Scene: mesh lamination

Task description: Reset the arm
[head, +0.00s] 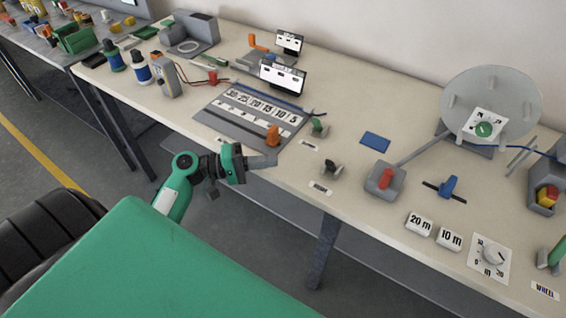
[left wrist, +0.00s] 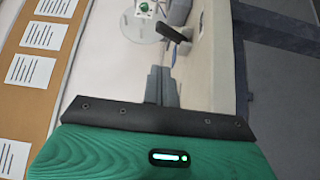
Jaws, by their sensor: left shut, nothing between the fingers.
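My left gripper (head: 262,161) reaches in from the left in the head view, at the front edge of the beige workbench (head: 340,183). In the left wrist view the closed fingers (left wrist: 162,86) point up the picture towards the bench top. My right gripper is in neither view.
The orange knob (head: 273,136) and a dark lever (head: 332,168) stand near my left gripper. A grey block with a red button (head: 385,180), a blue lever (head: 447,188) and a round disc (head: 491,104) are to the right. Open floor (head: 75,155) lies left of the bench.

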